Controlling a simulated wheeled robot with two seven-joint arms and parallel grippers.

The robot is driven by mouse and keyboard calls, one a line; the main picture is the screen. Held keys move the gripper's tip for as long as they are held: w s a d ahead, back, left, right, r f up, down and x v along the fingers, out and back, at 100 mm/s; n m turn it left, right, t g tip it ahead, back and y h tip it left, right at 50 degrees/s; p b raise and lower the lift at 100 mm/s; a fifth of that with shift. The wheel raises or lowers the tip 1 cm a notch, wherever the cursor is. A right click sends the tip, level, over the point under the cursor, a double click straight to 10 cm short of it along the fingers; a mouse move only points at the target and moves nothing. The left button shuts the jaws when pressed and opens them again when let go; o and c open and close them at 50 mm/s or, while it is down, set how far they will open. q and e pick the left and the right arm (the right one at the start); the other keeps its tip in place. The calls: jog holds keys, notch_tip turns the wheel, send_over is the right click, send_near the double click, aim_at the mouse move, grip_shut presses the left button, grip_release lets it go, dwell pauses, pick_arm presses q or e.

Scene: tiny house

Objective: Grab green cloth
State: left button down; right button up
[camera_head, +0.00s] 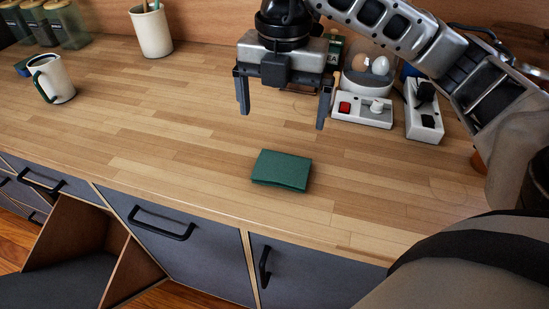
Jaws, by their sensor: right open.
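The green cloth (282,170) lies folded in a small flat rectangle on the wooden counter (180,125), near its front edge. My right gripper (283,115) is above the counter, behind and above the cloth in the picture. Its two fingers point down and are spread wide, with nothing between them. It is apart from the cloth. My left gripper does not show.
A white mug (55,80) and a white utensil holder (152,33) stand to the left. Behind the gripper are an egg cooker (362,110) with eggs and a small white device (424,118). Dark-fronted drawers (185,250) lie below the counter. The counter around the cloth is clear.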

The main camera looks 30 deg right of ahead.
jog(key=b, duration=0.1)
send_over(283, 164)
jog(key=f, duration=0.7)
jog(key=shift+a+f, duration=0.15)
jog(key=shift+a, duration=0.05)
jog(key=shift+d+f, duration=0.2)
jog(key=shift+f, duration=2.5)
jog(key=shift+c, duration=0.3)
jog(key=c, duration=0.6)
